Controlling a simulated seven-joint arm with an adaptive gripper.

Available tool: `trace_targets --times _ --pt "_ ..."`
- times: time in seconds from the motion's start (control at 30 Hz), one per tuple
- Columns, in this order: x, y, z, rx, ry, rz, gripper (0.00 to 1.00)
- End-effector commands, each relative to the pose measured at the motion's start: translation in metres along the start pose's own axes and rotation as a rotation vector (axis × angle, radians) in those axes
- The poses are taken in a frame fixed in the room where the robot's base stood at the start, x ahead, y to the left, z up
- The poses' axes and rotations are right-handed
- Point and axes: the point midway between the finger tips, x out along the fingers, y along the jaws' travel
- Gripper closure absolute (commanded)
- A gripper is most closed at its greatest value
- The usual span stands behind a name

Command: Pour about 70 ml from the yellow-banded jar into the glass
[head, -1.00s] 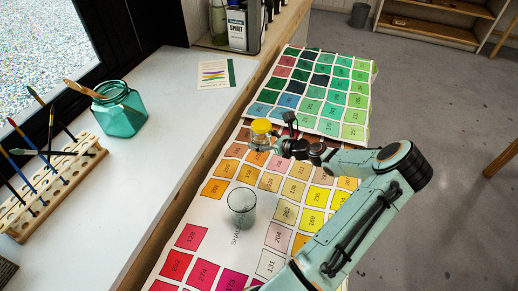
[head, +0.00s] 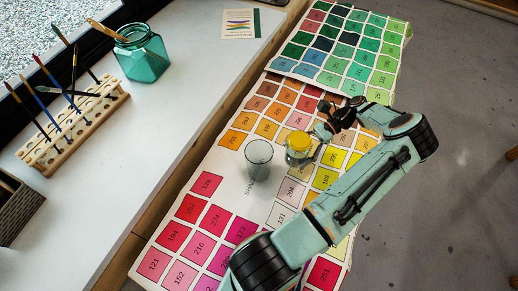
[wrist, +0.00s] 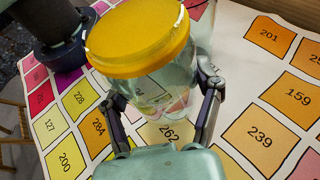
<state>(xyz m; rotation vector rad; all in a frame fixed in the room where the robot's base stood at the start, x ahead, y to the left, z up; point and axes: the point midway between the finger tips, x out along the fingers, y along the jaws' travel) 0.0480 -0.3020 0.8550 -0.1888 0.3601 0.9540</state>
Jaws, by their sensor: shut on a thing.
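The yellow-banded jar (head: 299,147) is clear with a yellow top band, and it stands close to the right of the glass in the head view. In the wrist view the jar (wrist: 150,60) fills the space between my fingers. My gripper (head: 318,140) is shut on the jar's body from the right. Its two fingers (wrist: 162,105) lie on either side of the jar in the wrist view. The empty-looking clear glass (head: 258,160) stands upright on the colour chart. The jar looks about upright. I cannot tell how much it holds or whether it is clear of the chart.
The colour chart (head: 225,195) covers the lower bench. A white counter (head: 150,190) on the left bears a teal jar (head: 142,58) with a brush and a wooden brush rack (head: 75,125). A card (head: 240,24) lies at the back. The chart left of the glass is clear.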

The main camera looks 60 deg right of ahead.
Motion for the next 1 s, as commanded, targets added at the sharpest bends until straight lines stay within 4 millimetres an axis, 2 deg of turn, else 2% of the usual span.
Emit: trace_targets --times 0.1,0.3,0.47,1.0 --pt "-0.005 0.020 0.001 -0.041 0.004 0.109 0.76" --pt "-0.011 0.036 -0.004 -0.080 0.001 0.194 0.76" --pt "-0.006 0.032 -0.013 -0.086 -0.001 0.208 0.76" --pt "0.000 0.027 -0.013 -0.081 0.013 0.230 0.76"
